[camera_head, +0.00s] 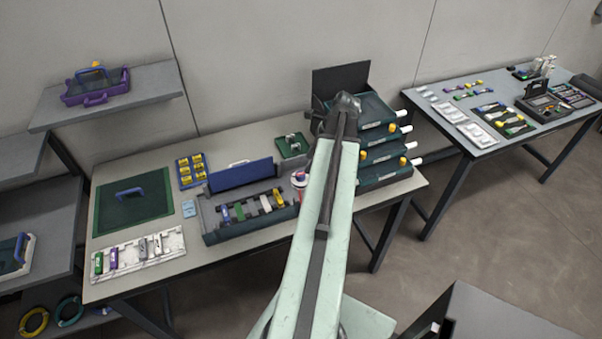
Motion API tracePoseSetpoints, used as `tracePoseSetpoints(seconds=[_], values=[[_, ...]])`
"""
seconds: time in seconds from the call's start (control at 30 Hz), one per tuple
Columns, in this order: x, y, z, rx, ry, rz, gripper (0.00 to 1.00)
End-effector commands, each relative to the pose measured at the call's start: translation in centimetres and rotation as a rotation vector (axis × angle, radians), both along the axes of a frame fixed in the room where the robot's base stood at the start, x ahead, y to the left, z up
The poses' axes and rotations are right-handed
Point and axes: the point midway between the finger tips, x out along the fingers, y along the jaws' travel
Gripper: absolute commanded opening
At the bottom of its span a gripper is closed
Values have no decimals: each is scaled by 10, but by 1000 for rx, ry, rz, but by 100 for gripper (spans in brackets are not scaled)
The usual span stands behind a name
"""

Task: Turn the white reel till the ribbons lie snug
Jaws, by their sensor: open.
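A small round white piece with red on it (299,179), which looks like the white reel, is at the right end of the open grey and blue case (250,227) on the near table. My arm passes just right of it and may hide part of it. Several small coloured pieces (239,211) lie in a row in the case. I cannot make out the ribbons or how snug they lie. My gripper is not visible; my raised arm crosses the middle of the view and may cover it.
The table (215,152) also holds a green mat (108,218), a white tray (126,265), a blue tray of yellow pieces (184,182) and a small green tray (283,152). Stacked green drawers (385,175) stand right of my arm. A second table (482,138) is at the right.

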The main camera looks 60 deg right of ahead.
Motion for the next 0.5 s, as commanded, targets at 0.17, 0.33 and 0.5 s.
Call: tracePoseSetpoints(seconds=[0.17, 0.33, 0.5], values=[[12, 7, -38, 0, 0, 5, 54], [22, 12, -60, -1, 1, 7, 54], [25, 13, -60, -1, 1, 7, 54]])
